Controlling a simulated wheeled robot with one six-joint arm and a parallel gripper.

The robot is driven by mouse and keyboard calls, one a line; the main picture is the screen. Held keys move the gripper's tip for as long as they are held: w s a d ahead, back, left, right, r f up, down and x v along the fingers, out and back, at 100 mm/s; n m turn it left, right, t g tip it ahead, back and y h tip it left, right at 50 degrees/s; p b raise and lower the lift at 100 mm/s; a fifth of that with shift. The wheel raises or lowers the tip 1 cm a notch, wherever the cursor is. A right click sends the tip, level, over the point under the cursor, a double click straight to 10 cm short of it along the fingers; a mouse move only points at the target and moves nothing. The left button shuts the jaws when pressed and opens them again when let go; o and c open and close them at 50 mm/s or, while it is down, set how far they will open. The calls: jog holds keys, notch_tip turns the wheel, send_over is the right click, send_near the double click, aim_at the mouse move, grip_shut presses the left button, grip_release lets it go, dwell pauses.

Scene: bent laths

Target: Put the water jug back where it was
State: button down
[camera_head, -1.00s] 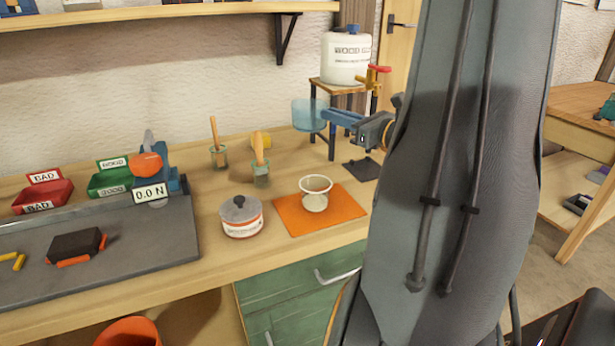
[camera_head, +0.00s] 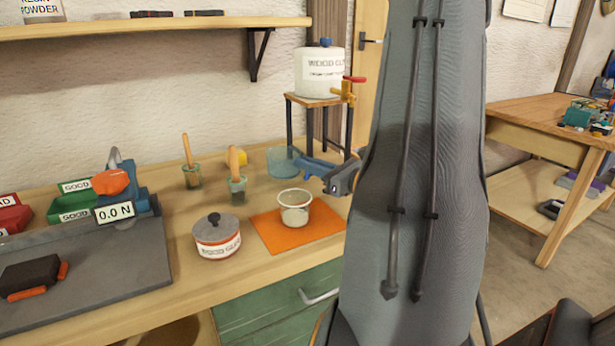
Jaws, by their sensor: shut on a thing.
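The water jug (camera_head: 283,161), a translucent light-blue vessel, is low at the back of the bench, left of the stand's legs. I cannot tell whether its base touches the bench top. My gripper (camera_head: 316,168) reaches in from the right and is shut on the jug's side; the exact contact is small and unclear. The jug looks roughly upright. Part of my arm hides the bench to the right of the gripper.
A wooden stand (camera_head: 315,101) holding a white wood-glue container (camera_head: 319,72) with a tap is behind the jug. In front are a white cup (camera_head: 295,207) on an orange mat (camera_head: 268,231), a lidded pot (camera_head: 217,238), and brush jars (camera_head: 238,190).

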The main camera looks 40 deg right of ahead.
aim_at(308, 175)
jog(key=shift+f, duration=1.8)
jog(key=shift+f, duration=0.1)
jog(key=c, duration=1.8)
grip_release()
jog(key=shift+r, duration=0.2)
jog(key=s, duration=0.4)
jog(key=s+d, duration=0.1)
jog(key=s, duration=0.3)
jog(key=s+b, duration=0.1)
jog(key=s, duration=0.3)
jog(key=shift+d+f, duration=0.1)
jog(key=shift+d, duration=0.3)
